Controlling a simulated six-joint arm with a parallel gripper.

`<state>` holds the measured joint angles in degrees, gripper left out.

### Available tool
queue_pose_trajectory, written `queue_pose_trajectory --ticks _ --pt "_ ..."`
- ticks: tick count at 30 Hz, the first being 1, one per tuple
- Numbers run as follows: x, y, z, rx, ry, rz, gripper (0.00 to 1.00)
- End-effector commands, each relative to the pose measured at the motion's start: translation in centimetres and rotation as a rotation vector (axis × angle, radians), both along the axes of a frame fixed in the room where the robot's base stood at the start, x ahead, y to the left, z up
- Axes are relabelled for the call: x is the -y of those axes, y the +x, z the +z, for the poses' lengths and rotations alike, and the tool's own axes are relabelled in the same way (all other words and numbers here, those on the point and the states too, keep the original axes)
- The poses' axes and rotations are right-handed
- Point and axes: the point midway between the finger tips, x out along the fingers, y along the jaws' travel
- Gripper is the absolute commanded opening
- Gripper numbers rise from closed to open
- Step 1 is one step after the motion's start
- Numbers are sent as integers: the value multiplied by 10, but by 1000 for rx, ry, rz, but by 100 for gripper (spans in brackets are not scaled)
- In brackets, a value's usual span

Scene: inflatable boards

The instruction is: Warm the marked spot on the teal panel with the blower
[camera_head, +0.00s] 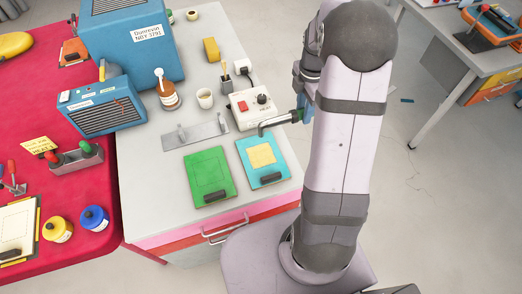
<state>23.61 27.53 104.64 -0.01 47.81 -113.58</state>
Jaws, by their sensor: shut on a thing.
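The teal panel (246,173) lies flat at the front right of the grey worktop. It bears a pale yellow square (261,155), which looks like the marked spot, and a dark block near its front edge.
A green panel (207,169) lies left of the teal one. Behind are a white control box (243,118) with a red switch, a metal plate with posts (188,135), a white cup (205,98) and a brown bottle (169,100). Blue machines stand at the back left.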

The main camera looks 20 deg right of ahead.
Motion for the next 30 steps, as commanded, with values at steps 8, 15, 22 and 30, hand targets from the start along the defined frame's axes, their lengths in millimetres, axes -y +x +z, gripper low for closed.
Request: queue_pose_trajectory --ticks 8,15,22,30 --pt "0 1 44 2 -1 0 6" --pt "0 0 70 2 -1 0 6" --pt "0 0 72 2 -1 0 6" --pt "-2 4 69 1 -1 1 6"
